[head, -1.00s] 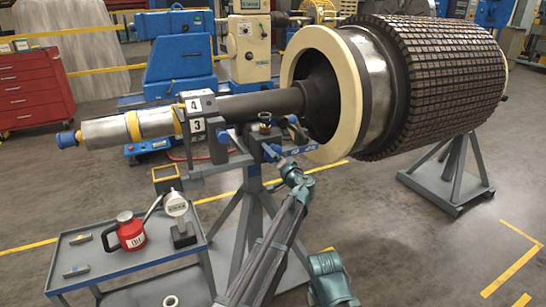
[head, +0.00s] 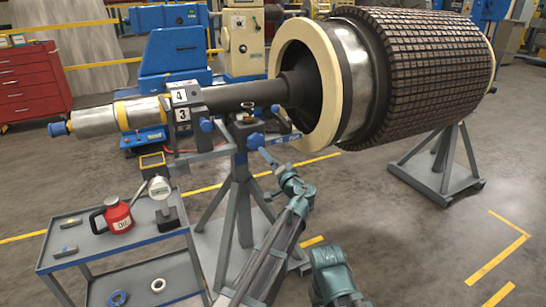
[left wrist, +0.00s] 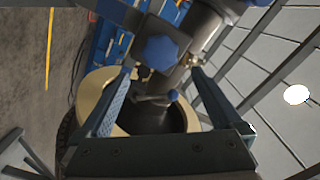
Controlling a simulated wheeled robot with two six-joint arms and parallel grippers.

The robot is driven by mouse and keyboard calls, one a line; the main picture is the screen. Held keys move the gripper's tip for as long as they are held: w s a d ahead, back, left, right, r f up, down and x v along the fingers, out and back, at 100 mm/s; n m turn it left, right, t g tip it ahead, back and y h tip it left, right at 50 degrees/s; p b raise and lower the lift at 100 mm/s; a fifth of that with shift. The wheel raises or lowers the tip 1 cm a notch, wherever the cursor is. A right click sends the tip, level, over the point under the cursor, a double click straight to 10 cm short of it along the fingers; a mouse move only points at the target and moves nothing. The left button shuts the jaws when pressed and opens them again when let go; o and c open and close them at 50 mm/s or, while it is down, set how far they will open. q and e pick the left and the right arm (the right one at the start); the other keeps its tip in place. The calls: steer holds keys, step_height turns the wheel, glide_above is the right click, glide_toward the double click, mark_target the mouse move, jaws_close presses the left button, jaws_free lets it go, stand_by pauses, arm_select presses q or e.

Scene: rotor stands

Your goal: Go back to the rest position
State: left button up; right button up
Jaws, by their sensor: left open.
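The rotor, with its dark segmented core (head: 420,70) and long grey shaft (head: 240,96), lies across grey stands. The near stand (head: 240,190) carries the shaft under plates marked 4 and 3 (head: 181,106). My left gripper (head: 275,147) is just right of this stand's head, below the shaft and the cream ring (head: 305,75). In the left wrist view its two fingers (left wrist: 160,95) are spread with nothing held between them; the shaft and a blue knob (left wrist: 160,52) show beyond. My right gripper is not in view.
A grey cart (head: 90,255) at lower left holds a red oil can (head: 117,216) and a dial gauge (head: 161,192). Rings lie on its lower shelf. A red tool cabinet (head: 32,85) and blue machine (head: 175,62) stand behind. Floor at lower right is clear.

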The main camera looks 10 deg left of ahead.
arm_select(q)
steer(key=shift+s+d, duration=0.15)
steer(key=shift+s, duration=0.15)
steer(key=s+a+f+n+g+h, duration=0.1)
steer(key=s+a+f+n+g, duration=0.1)
steer(key=s+a+f+g, duration=0.4)
steer(key=s+a+f+n+g+h, duration=0.1)
steer(key=s+a+f+n+g, duration=0.15)
steer(key=s+f, duration=0.6)
steer(key=s+d+f+g+h, duration=0.3)
steer(key=s+f+h, duration=0.1)
steer(key=s, duration=0.5)
steer(key=s+d+f+g+h, duration=0.2)
steer(key=s+d+f+h, duration=0.15)
steer(key=s, duration=0.45)
steer(key=s+d+r+m+p, duration=0.1)
steer(key=s+d+r+p, duration=0.1)
steer(key=d+r+p, duration=0.2)
steer(key=s+d+r+m+g+p, duration=0.1)
steer(key=s+d+r+p, duration=0.1)
steer(key=r+p, duration=0.8)
steer(key=s+d+r+m+p, duration=0.2)
steer(key=d+r+p, duration=0.3)
steer(key=r+p, duration=0.2)
steer(key=shift+s+d, duration=0.3)
steer(key=shift+s, duration=0.05)
